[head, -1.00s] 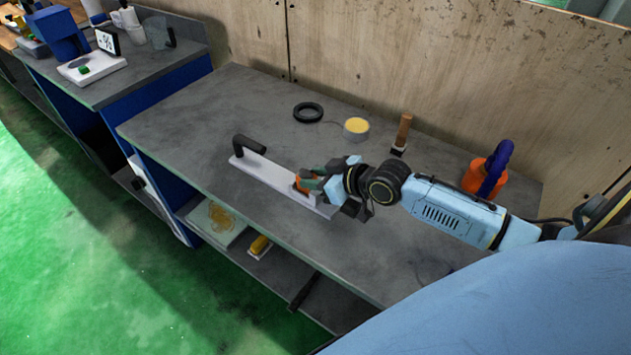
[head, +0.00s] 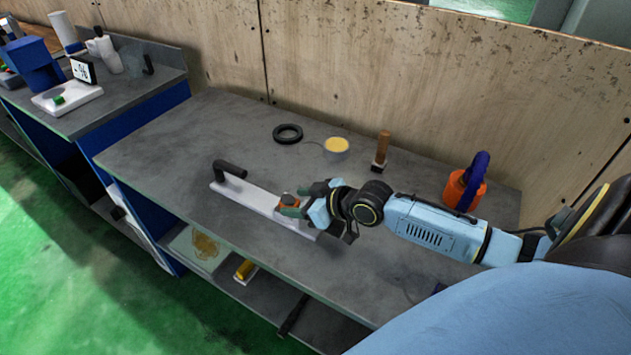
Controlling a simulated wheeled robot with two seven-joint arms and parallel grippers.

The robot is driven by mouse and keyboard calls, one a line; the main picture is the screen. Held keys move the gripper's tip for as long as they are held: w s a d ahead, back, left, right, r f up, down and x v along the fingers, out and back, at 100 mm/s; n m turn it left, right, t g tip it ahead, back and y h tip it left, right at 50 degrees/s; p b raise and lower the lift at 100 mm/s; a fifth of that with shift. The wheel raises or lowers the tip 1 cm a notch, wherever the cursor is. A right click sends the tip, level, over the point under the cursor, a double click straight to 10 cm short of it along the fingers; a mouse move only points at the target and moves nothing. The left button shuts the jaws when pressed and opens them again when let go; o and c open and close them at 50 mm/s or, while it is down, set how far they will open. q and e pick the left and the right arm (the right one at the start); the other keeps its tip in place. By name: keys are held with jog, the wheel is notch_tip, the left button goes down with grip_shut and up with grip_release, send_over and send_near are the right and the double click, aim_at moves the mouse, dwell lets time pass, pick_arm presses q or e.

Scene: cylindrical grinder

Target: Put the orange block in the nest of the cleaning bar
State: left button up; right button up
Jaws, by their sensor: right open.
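The cleaning bar (head: 248,201) is a long pale bar with a black handle (head: 229,168) at its left end, lying on the grey bench. The orange block (head: 288,201) is at the bar's right part, partly hidden by my gripper; I cannot tell whether it is fully seated in the nest. My right gripper (head: 291,206) is open, with its fingers close beside the block at the bar's right end. My left gripper is not in view.
On the bench behind stand a black ring (head: 288,133), a tin with yellow contents (head: 336,147), a wooden-handled brush (head: 381,152) and an orange bottle (head: 465,188). A scale (head: 67,97) stands on the left bench.

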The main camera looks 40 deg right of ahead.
jog(key=p+v, duration=0.2)
jog(key=v, duration=0.9)
jog(key=shift+s+r, duration=0.15)
jog(key=shift+s, duration=0.15)
